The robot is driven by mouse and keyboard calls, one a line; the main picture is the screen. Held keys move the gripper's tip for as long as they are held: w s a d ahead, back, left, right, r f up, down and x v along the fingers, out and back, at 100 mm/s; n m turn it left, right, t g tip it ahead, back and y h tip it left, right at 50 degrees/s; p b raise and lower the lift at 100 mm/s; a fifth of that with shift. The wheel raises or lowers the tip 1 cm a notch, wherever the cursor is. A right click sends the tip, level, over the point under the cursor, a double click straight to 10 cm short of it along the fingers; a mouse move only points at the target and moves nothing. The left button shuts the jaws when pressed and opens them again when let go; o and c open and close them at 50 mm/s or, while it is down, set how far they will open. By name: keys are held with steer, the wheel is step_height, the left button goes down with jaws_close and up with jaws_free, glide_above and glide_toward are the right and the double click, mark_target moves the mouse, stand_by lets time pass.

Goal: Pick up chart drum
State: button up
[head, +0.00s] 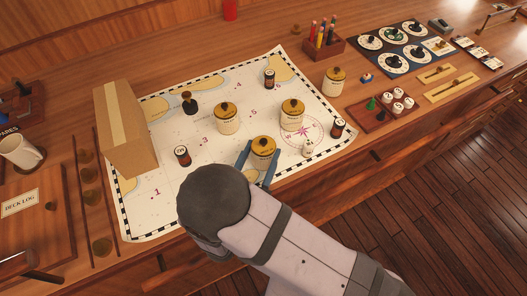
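Several cream drums with brass-yellow lids and dark knobs stand upright on the chart. One drum (263,153) is at the chart's near edge, with the blue fingers of my gripper (264,155) on its left and right. I cannot tell whether the fingers touch it, and its lower part is partly hidden by my wrist. Similar drums stand behind it, at the middle left (227,119), the middle right (292,115) and the chart's right edge (334,82). Their labels are too small to read.
Small dark bottles (182,155) (338,127) (269,78), a black-knobbed stamp (189,103) and a small white die-like piece (308,148) stand around the drums. A tall cardboard box (125,125) stands left. A pen holder (323,48) and a peg tray (385,110) lie right.

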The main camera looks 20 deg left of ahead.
mark_target(261, 152)
steer(key=c, duration=0.3)
steer(key=shift+c, duration=0.2)
steer(key=shift+r, duration=0.2)
steer(key=shift+r+b, duration=0.8)
steer(key=shift+r, duration=4.05)
